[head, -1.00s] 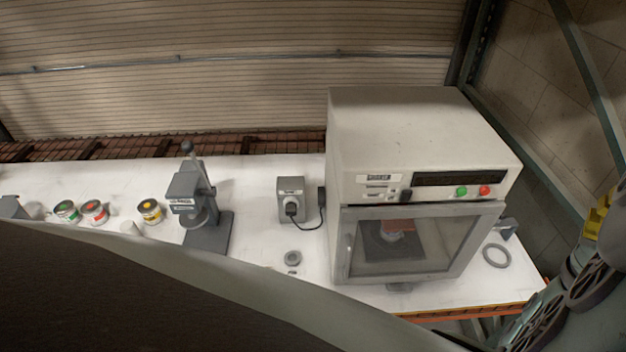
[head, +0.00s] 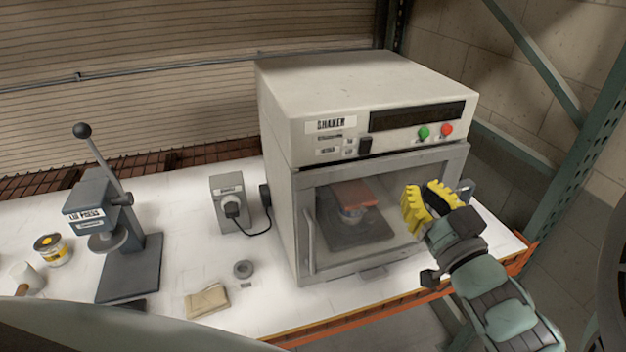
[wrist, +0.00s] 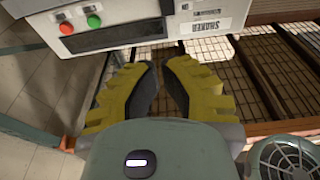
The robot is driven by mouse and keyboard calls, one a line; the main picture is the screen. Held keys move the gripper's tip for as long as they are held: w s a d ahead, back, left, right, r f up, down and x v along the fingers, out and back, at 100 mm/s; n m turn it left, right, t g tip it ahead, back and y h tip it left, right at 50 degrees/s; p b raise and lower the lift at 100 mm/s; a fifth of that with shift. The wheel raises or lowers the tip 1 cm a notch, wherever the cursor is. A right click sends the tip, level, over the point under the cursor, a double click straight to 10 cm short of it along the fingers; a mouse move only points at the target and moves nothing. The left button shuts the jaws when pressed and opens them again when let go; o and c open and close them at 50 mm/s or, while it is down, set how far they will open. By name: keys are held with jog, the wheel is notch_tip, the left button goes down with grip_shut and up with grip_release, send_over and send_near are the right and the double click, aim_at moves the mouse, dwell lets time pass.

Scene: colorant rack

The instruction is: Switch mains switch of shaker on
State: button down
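The shaker (head: 350,85) is a large pale box at the back right of the table, with a windowed door below its front panel. A small black switch (head: 364,147) sits on the panel between the label and the dark display; its position cannot be told. My gripper (head: 428,198) has yellow ribbed fingers and is in front of the door's right side, below the green and red buttons and right of the switch. In the wrist view my gripper (wrist: 160,64) is open and empty, with the shaker's panel (wrist: 130,12) above the fingertips. The switch is not clear there.
A lid press (head: 95,205) with a raised lever stands at the left, near a yellow-labelled can (head: 50,250). A grey socket box (head: 228,195) with a plugged cable stands left of the shaker. A tan block (head: 207,300) lies at the front. A green rack post (head: 590,150) rises at the right.

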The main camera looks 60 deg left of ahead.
jog(key=shift+s+a+f, duration=0.15)
jog(key=shift+f, duration=0.1)
jog(key=shift+a, duration=0.1)
jog(key=p, duration=0.5)
send_near(371, 131)
jog(key=a+r, duration=0.1)
jog(key=a, duration=0.1)
jog(key=p+x, duration=0.1)
jog(key=x, duration=0.1)
jog(key=p+x, duration=0.1)
jog(key=x, duration=0.1)
jog(key=shift+w+d+p, duration=0.15)
jog(key=shift+w+p, duration=0.15)
jog(key=shift+a+f, duration=0.1)
jog(key=shift+a, duration=0.25)
jog(key=shift+w, duration=0.1)
